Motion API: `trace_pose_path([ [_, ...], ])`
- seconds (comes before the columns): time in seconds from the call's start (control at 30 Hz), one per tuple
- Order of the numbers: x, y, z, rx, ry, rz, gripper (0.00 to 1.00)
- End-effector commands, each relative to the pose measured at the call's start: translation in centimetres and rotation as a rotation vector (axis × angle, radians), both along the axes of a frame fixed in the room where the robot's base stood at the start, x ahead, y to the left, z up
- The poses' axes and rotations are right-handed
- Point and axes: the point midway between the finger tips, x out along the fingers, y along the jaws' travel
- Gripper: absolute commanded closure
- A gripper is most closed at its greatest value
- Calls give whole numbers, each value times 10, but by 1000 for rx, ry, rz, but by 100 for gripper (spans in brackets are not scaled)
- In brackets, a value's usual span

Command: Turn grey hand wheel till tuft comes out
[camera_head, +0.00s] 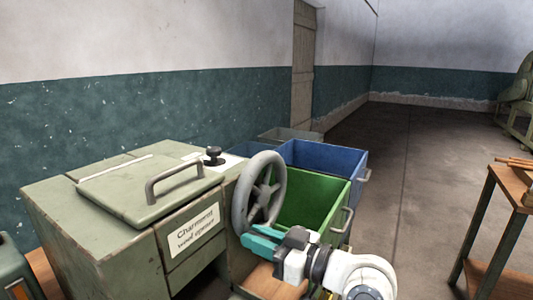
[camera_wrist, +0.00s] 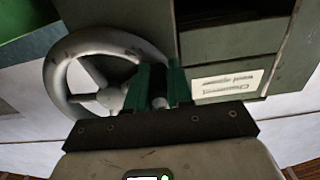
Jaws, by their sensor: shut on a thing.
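The grey hand wheel (camera_head: 261,192) stands upright on the right side of the green wool opener (camera_head: 150,205). It also shows in the wrist view (camera_wrist: 92,72), left of the middle. My gripper (camera_head: 258,242) has teal fingers and reaches the lower part of the wheel from the front right. In the wrist view my gripper (camera_wrist: 158,88) is shut on the wheel, at the side of the rim nearest the label. The fingers hide that part of the rim. I see no tuft in either view.
A green bin (camera_head: 315,200) and a blue bin (camera_head: 325,160) stand right behind the wheel. A handled lid (camera_head: 150,188) and a black knob (camera_head: 213,155) top the machine. A table (camera_head: 500,215) stands at far right. The floor between is clear.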

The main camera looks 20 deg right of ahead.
Motion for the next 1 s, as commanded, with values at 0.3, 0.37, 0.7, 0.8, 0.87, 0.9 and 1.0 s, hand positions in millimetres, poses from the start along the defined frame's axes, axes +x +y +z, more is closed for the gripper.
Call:
trace_pose_path([
  [0.3,-5,7,31,-1,3,1,100],
  [0.37,-6,9,35,0,2,1,100],
  [0.7,-7,9,35,-1,3,1,100],
  [0.8,-6,9,42,0,2,1,100],
  [0.87,-6,8,49,-1,1,0,100],
  [0.9,-6,7,55,0,0,0,100],
  [1.0,-5,6,68,0,0,-1,100],
])
